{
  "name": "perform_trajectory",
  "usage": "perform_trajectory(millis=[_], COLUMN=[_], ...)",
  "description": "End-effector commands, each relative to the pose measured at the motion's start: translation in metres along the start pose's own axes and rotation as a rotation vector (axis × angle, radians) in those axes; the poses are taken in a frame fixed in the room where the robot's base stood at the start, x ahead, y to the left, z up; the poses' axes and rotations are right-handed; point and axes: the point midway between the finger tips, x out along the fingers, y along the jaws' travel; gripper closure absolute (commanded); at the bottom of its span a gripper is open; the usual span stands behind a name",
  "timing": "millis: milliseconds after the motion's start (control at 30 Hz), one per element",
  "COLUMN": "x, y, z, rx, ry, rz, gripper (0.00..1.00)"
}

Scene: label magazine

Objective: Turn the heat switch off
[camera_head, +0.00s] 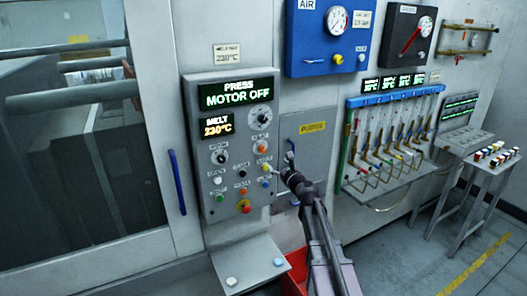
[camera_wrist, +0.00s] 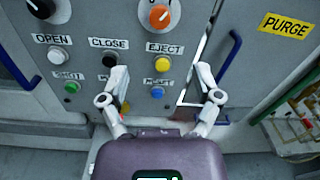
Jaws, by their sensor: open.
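The grey control panel (camera_head: 233,128) carries dials, buttons and two lit displays. I cannot read any label saying heat, so I cannot tell which control is the heat switch. An orange knob (camera_head: 262,147) sits on the panel's right side and shows at the top of the wrist view (camera_wrist: 160,16). A black knob (camera_wrist: 42,7) is at that view's top left. My gripper (camera_head: 274,169) is open and empty in front of the panel's lower right. In the wrist view its fingertips (camera_wrist: 160,77) lie either side of the yellow EJECT button (camera_wrist: 162,64), below the orange knob. Contact is unclear.
The display (camera_head: 236,93) reads PRESS MOTOR OFF; the melt display (camera_head: 217,127) reads 230°C. A blue button (camera_wrist: 157,92) is between my fingers in the wrist view. A blue handle (camera_wrist: 215,70) stands right of the panel. A red button (camera_head: 244,206) is at the panel's bottom.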

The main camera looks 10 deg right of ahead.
Motion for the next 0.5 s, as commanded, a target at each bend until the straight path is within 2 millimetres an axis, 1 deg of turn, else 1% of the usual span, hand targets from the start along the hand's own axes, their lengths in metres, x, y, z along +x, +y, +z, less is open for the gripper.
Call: perform_trajectory(millis=[167,267,500], x=[0.013,0.023,0.059], y=[-0.001,-0.001,-0.001], z=[0.000,0.000,0.000], rx=[-0.001,-0.001,-0.001], ry=[0.000,0.000,0.000], rz=[0.001,0.001,0.001], gripper=[0.18,0.18,0.18])
